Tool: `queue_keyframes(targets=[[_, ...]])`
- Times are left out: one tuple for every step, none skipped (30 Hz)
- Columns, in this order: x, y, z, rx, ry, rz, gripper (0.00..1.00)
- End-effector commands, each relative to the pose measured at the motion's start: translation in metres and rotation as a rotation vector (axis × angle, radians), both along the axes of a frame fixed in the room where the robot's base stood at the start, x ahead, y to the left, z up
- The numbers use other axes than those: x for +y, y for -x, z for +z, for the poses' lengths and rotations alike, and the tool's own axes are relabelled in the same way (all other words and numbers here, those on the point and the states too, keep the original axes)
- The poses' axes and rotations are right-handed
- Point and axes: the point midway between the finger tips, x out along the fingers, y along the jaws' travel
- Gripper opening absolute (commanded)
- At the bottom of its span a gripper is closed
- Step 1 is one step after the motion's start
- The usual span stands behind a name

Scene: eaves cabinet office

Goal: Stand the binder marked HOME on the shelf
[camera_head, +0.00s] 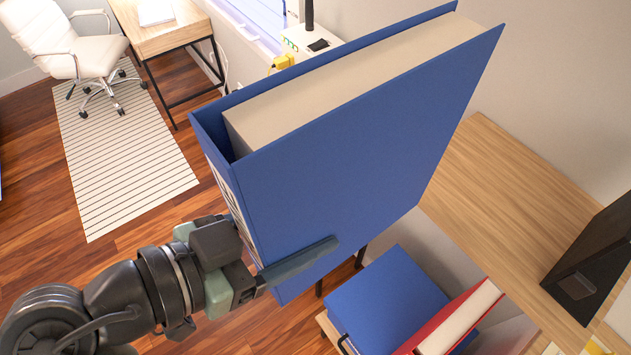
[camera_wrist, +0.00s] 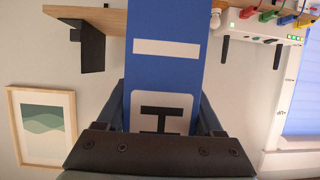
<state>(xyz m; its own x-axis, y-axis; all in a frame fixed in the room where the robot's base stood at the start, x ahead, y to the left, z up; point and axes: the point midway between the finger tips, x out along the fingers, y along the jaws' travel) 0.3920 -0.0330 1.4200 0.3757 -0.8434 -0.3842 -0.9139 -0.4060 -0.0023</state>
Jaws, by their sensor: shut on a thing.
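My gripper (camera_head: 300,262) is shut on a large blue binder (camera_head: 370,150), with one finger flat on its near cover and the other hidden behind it. The binder is held up in the air, tilted in the head view, its pale page block facing up. In the wrist view the spine of the binder (camera_wrist: 165,75) lies between the fingers. Its white label is partly hidden by my gripper; one sideways letter like an H shows, the rest cannot be read. The wooden shelf (camera_head: 510,190) is at the right, beyond the binder and apparently apart from it.
A black bookend (camera_head: 590,265) stands on the shelf's right part. Below are another blue binder (camera_head: 385,300) and a red binder (camera_head: 450,320). A white router (camera_head: 310,42) is behind the held binder. The shelf's middle is bare. A desk (camera_head: 165,30) and chair (camera_head: 90,50) are far left.

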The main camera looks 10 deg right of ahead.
Motion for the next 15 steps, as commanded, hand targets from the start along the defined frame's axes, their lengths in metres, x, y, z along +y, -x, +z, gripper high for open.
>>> queue_keyframes(targets=[[0.0011, 0.0020, 0.0086, -0.004, 0.002, -0.011, 0.00], [0.0013, 0.0032, 0.0097, -0.004, 0.002, -0.016, 0.00], [0.0016, 0.0044, 0.0102, -0.003, 0.003, -0.021, 0.00], [0.0016, 0.0050, 0.0102, -0.003, 0.002, -0.025, 0.00], [0.0017, 0.0054, 0.0101, -0.002, 0.002, -0.025, 0.00], [0.0016, 0.0056, 0.0097, -0.002, 0.002, -0.026, 0.00], [0.0016, 0.0057, 0.0095, -0.002, 0.002, -0.027, 0.00], [0.0015, 0.0055, 0.0092, -0.002, 0.002, -0.026, 0.00], [0.0015, 0.0055, 0.0091, -0.002, 0.002, -0.026, 0.00], [0.0014, 0.0055, 0.0090, -0.002, 0.002, -0.026, 0.00], [0.0014, 0.0055, 0.0090, -0.002, 0.002, -0.026, 0.00], [0.0014, 0.0054, 0.0091, -0.002, 0.003, -0.026, 0.00], [0.0015, 0.0054, 0.0092, -0.002, 0.003, -0.026, 0.00], [0.0016, 0.0054, 0.0095, -0.002, 0.003, -0.026, 0.00], [0.0020, 0.0055, 0.0100, -0.003, 0.003, -0.027, 0.00]])
